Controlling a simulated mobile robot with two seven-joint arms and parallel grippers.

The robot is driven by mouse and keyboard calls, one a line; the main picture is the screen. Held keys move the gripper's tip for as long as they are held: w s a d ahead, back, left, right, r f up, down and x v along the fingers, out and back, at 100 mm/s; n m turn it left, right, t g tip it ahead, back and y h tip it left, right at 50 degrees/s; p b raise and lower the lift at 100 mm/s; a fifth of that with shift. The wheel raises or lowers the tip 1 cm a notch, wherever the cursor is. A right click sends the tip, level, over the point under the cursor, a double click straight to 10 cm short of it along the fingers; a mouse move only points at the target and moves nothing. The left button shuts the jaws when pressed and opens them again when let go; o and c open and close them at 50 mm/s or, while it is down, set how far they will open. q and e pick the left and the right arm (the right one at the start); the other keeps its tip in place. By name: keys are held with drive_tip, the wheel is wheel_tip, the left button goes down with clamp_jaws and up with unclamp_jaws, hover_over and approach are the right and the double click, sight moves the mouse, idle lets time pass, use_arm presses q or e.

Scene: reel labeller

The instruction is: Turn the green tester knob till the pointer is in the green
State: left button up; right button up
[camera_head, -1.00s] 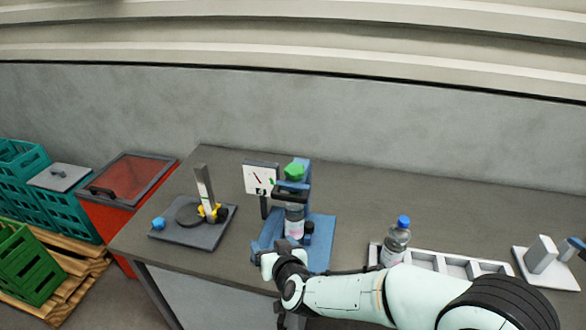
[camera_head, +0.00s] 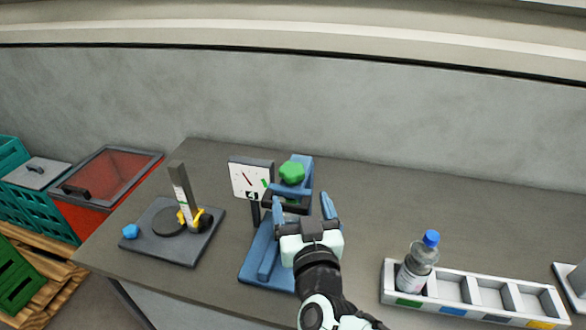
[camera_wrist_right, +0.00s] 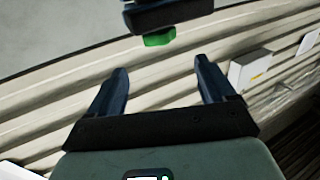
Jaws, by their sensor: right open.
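The green knob (camera_head: 291,173) sits on top of the blue tester (camera_head: 303,165). Beside it is a white dial (camera_head: 250,180); its thin pointer leans to the upper left, apart from the green mark at the dial's right side. My right gripper (camera_head: 300,207) is open and empty in front of the tester, below the knob, fingers pointing towards it. The gripper hides the tester's middle and whatever stands in it. In the right wrist view the knob (camera_wrist_right: 160,38) shows beyond the open fingers (camera_wrist_right: 160,82), beside a dark tester part. My left gripper is not in view.
A grey stand (camera_head: 160,247) with a post and blue knob is left of the tester. A white tray (camera_head: 470,310) at right holds a blue-capped bottle (camera_head: 419,262) in its left compartment. A red bin (camera_head: 105,175) and crates are beyond the table's left edge.

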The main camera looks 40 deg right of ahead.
sight(292, 168)
drive_tip(key=x, duration=1.2)
drive_tip(key=shift+f, duration=0.1)
drive_tip(key=c, duration=0.9)
